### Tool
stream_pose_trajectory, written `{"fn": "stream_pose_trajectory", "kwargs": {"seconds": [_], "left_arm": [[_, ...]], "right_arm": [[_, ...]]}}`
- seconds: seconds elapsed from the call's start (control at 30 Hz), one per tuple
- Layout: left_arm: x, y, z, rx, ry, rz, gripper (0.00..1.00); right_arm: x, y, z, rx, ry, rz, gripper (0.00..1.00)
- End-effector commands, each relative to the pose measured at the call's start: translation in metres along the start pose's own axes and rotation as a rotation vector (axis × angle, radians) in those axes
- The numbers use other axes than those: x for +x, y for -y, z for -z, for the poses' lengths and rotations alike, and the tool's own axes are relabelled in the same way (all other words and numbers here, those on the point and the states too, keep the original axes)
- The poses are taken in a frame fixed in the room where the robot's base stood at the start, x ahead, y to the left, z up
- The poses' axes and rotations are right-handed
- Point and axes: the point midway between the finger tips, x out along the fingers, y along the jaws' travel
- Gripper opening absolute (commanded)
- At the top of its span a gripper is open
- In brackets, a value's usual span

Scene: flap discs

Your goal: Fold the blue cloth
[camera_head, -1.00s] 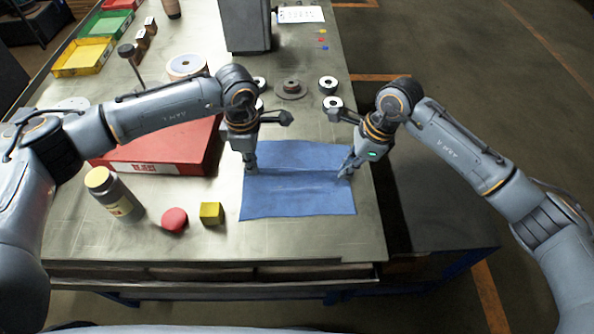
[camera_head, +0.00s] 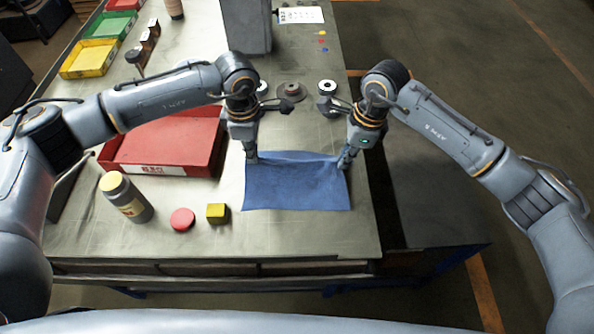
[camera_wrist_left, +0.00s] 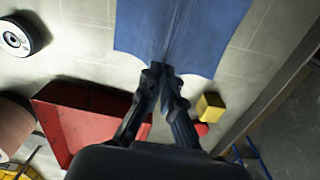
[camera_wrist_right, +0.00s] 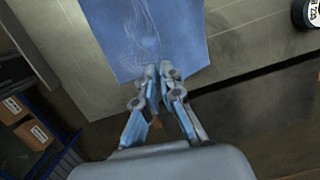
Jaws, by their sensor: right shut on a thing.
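The blue cloth (camera_head: 297,187) lies on the grey bench near its front edge, with a raised ridge along its far side between my grippers. My left gripper (camera_head: 252,158) is at the far left part of the cloth. In the left wrist view its fingertips (camera_wrist_left: 157,72) are close together with a fold of cloth running between them. My right gripper (camera_head: 344,163) is at the far right part and is shut on the cloth, which also shows in the right wrist view (camera_wrist_right: 165,35). The cloth's underside is hidden.
A red tray (camera_head: 172,170) lies left of the cloth. A yellow-lidded bottle (camera_head: 125,197), a red disc (camera_head: 182,219) and a yellow block (camera_head: 217,213) stand at the front left. Discs (camera_head: 291,91) lie beyond the grippers. The bench's right edge is close to the cloth.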

Motion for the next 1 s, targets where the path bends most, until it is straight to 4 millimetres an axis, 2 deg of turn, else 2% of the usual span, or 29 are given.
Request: {"fn": "stream_pose_trajectory", "kwargs": {"seconds": [0.03,0.17,0.5,0.7,1.0], "left_arm": [[-0.017,0.0,0.0,0.0,0.0,0.0,0.0],[-0.042,0.0,0.0,0.0,0.0,0.0,0.0],[-0.093,0.0,-0.001,0.0,0.0,0.0,0.0],[-0.105,0.0,-0.001,0.0,0.0,0.0,0.0],[-0.105,0.0,-0.001,0.0,0.0,0.0,0.0]], "right_arm": [[-0.018,0.001,-0.008,-0.006,-0.049,0.002,0.0],[-0.04,0.001,-0.014,-0.003,-0.193,0.004,0.0],[-0.09,0.0,-0.022,0.0,-0.179,0.001,0.0],[-0.101,0.0,-0.024,0.0,-0.178,-0.001,0.0],[-0.101,0.0,-0.025,0.0,-0.177,-0.001,0.0]]}}
